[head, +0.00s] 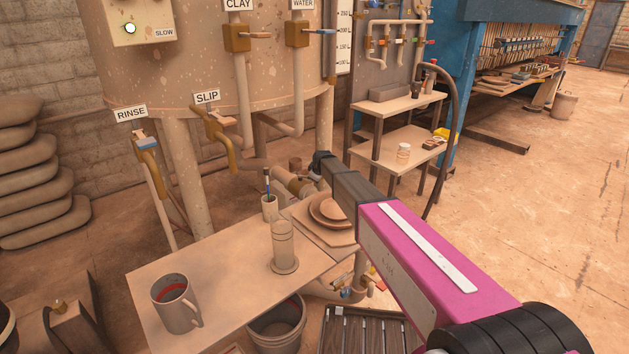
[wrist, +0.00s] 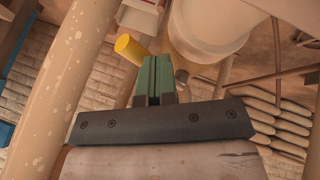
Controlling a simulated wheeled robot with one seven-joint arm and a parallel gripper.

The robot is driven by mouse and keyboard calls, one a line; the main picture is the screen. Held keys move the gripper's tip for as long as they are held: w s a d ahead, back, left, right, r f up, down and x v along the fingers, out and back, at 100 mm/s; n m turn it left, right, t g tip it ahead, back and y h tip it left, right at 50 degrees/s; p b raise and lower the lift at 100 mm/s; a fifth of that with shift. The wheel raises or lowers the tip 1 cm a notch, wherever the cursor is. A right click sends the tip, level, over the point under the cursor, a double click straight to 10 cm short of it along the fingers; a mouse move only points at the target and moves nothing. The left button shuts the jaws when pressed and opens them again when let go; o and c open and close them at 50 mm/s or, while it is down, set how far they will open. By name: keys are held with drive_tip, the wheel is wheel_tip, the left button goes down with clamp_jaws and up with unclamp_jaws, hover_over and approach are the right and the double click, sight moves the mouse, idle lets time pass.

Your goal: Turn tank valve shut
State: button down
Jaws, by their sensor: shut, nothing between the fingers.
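The big speckled tank (head: 210,75) stands on legs at the upper left. Valves on its pipes carry signs: CLAY (head: 237,38), WATER (head: 299,35), SLIP (head: 214,122) and RINSE (head: 147,143). A brass-coloured valve body (head: 280,174) sits on a low pipe under the tank, just left of my gripper (head: 318,164). No sign reads "tank", so I cannot tell which valve is meant. In the wrist view my green fingers (wrist: 153,75) are shut and empty. A yellow cylinder end (wrist: 129,46) shows beyond them; contact cannot be told.
A bucket (head: 277,325) stands below. Tank legs (head: 187,170) and pipes crowd the space. The floor at right is open.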

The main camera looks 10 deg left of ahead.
drive_tip(key=w+n, duration=0.1)
drive_tip(key=w+n+y, duration=0.1)
drive_tip(key=w+n+g, duration=0.1)
drive_tip(key=shift+d+y, duration=0.25)
drive_tip(key=shift+y, duration=0.05)
drive_tip(key=w+n+g, duration=0.1)
drive_tip(key=n, duration=0.2)
drive_tip(key=w+n+g+y, duration=0.1)
drive_tip(key=n, duration=0.1)
drive_tip(key=w+a+n+g+y, duration=0.1)
drive_tip(key=w+n+g, duration=0.1)
drive_tip(key=n, duration=0.1)
drive_tip(key=shift+n, duration=0.3)
drive_tip(key=shift+w+a, duration=0.1)
drive_tip(key=shift+w, duration=0.15)
drive_tip(key=shift+s, duration=0.1)
